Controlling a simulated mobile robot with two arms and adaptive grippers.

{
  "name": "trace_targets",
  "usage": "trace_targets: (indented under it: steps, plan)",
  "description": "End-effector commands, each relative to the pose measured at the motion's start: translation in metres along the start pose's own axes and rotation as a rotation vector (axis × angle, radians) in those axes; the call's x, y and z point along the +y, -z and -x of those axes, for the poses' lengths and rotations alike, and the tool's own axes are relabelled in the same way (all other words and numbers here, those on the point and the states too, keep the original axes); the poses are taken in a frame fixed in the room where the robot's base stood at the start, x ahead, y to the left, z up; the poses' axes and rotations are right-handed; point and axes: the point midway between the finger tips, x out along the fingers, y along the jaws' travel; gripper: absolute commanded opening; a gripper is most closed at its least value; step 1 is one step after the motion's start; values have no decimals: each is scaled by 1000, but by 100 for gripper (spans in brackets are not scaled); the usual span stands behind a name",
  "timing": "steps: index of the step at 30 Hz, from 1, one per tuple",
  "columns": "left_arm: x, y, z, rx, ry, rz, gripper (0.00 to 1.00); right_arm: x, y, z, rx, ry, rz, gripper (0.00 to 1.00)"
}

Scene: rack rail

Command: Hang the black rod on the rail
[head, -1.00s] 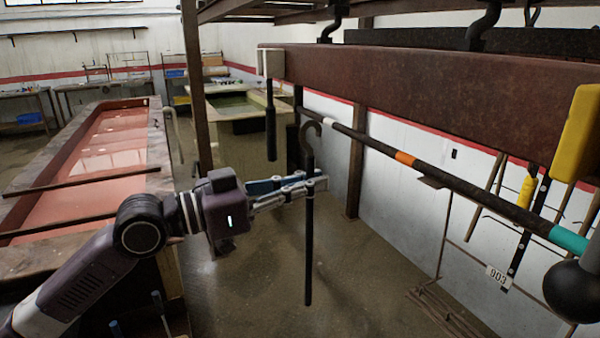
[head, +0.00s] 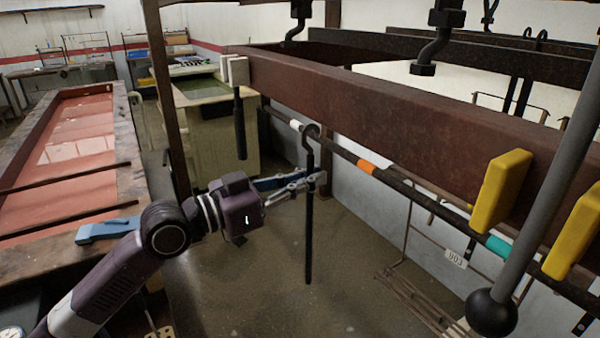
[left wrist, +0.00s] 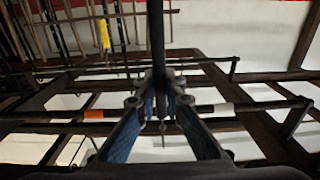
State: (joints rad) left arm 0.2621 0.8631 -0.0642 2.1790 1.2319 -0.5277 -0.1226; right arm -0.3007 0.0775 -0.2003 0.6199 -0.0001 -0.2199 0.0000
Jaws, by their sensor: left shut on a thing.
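The black rod (head: 309,235) hangs upright with an open hook (head: 310,132) at its top. My left gripper (head: 318,180) is shut on it just below the hook; the rod also shows between the fingers in the left wrist view (left wrist: 157,35). The dark rail (head: 400,187), with white, orange and teal bands, runs under the brown beam. In the head view the hook overlaps the rail near the white band; I cannot tell whether it is around it or in front. The rail crosses behind the fingers in the left wrist view (left wrist: 250,106). My right gripper is out of view.
The brown beam (head: 390,110) runs above the rail, with yellow blocks (head: 502,190) at right. A grey lever with a black ball (head: 491,312) stands in the right foreground. Another dark rod (head: 240,125) hangs at the beam's far end. A red-bottomed trough (head: 70,150) is at left.

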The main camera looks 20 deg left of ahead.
Motion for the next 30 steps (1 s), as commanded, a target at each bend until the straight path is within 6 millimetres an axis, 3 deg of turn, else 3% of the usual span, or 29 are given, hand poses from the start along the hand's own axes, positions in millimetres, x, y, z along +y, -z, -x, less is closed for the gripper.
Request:
trace_targets:
  steps: [8, 18, 30]
  plan:
    - [1, 2, -20, 1, -2, 2, 0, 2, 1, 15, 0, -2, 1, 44]
    - [1, -20, -30, -1, -1, -1, 0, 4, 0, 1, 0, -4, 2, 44]
    - [1, -22, -32, -1, -1, -1, 0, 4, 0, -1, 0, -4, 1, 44]
